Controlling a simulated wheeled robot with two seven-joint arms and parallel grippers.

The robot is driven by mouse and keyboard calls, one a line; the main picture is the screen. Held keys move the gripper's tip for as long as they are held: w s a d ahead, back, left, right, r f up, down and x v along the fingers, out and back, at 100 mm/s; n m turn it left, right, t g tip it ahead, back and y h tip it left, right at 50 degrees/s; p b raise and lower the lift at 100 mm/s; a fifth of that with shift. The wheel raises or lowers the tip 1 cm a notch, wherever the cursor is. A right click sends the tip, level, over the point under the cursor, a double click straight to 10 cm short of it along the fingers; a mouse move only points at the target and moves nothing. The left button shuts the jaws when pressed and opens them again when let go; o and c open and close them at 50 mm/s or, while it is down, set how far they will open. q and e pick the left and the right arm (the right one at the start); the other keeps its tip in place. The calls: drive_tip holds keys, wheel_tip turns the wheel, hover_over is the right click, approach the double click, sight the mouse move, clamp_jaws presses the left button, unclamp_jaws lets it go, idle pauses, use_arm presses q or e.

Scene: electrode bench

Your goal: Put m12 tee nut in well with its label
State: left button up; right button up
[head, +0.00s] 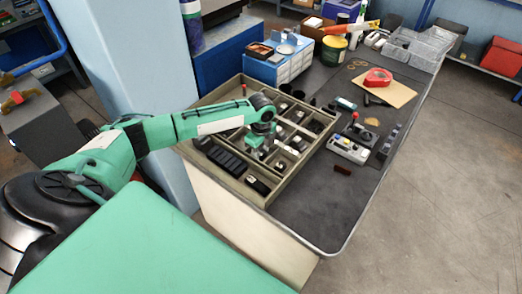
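A tan wooden tray (215,173) divided into small wells lies on the dark bench at its near left end. Several wells hold small dark or light parts. The parts are too small to tell which is the M12 tee nut, and no label can be read. My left gripper (257,151) points down over the middle of the tray, low among the wells. Its fingertips are small and partly hidden by the wrist, so I cannot tell whether it holds anything. My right gripper is not in view.
Right of the tray stands a grey box with knobs (348,150). Behind it a red tape-like object (378,76) lies on a tan board (398,94). Blue and white boxes (290,66) stand at the tray's back. The bench's near right corner is clear.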

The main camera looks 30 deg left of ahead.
sight(261, 152)
use_arm(q)
wheel_tip(261, 152, up, 12)
drive_tip(key=b, duration=0.1)
drive_tip(key=shift+r, duration=0.15)
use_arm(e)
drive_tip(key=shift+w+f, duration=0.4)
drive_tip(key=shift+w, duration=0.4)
